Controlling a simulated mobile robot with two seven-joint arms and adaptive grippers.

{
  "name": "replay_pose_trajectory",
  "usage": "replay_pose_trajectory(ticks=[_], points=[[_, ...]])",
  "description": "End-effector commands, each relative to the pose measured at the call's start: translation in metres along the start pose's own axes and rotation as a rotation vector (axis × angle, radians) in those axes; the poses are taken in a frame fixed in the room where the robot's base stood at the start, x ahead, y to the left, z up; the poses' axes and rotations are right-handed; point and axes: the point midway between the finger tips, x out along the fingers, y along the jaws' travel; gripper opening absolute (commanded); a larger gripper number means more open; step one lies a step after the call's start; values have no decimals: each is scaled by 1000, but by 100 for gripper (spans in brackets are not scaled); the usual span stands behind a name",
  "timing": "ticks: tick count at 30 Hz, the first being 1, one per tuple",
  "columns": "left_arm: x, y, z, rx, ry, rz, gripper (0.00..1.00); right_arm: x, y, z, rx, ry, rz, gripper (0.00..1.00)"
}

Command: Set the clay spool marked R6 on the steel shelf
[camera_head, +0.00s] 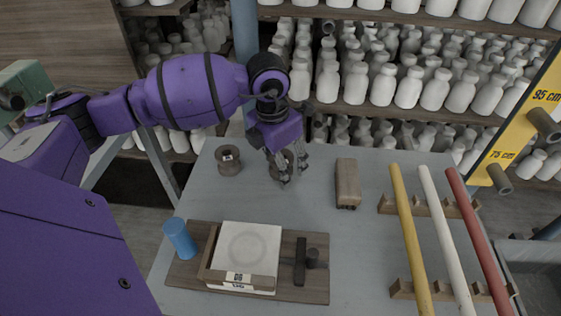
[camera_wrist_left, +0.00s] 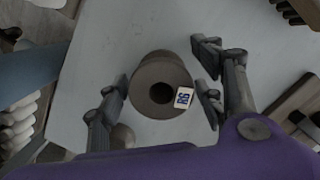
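The clay spool marked R6 (camera_wrist_left: 153,72) stands on the grey table in the left wrist view, its blue R6 label facing up toward the camera. My left gripper (camera_head: 287,172) is open, with its fingers on either side of that spool; in the wrist view its fingers (camera_wrist_left: 158,88) show gaps to the spool. In the head view the R6 spool is mostly hidden behind the fingers. A second grey-brown spool (camera_head: 229,166) with a small unreadable label stands to the left. I cannot pick out a steel shelf for certain. My right gripper is not in view.
A wooden board (camera_head: 316,284) at the front holds a boxed white slab (camera_head: 246,248). A blue cylinder (camera_head: 180,238) stands at its left. A brown block (camera_head: 347,183) and yellow (camera_head: 409,235), white and red rods lie to the right. Bottle shelves (camera_head: 350,110) stand behind.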

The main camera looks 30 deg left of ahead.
Motion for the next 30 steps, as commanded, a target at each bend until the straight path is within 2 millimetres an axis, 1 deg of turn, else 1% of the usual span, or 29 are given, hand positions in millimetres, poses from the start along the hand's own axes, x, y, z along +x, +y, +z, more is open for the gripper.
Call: replay_pose_trajectory(ticks=[5, 8, 10, 14, 18, 21, 25, 30], points=[[-1, 0, 0, 0, 0, 0, 62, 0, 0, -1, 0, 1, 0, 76], [-6, 0, 1, 0, -2, 1, 62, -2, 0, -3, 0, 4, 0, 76], [-14, 0, 2, 0, -3, 2, 62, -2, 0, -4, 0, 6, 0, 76], [-39, 1, 2, 0, -4, 4, 62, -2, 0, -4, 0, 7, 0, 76], [-70, 1, 2, 1, -5, 3, 62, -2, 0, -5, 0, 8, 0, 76], [-90, 1, 2, 1, -4, 3, 62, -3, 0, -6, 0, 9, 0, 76], [-110, 0, 1, 0, -2, 1, 62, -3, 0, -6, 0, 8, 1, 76], [-122, 0, 0, -1, 0, 1, 62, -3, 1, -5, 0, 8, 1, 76]])
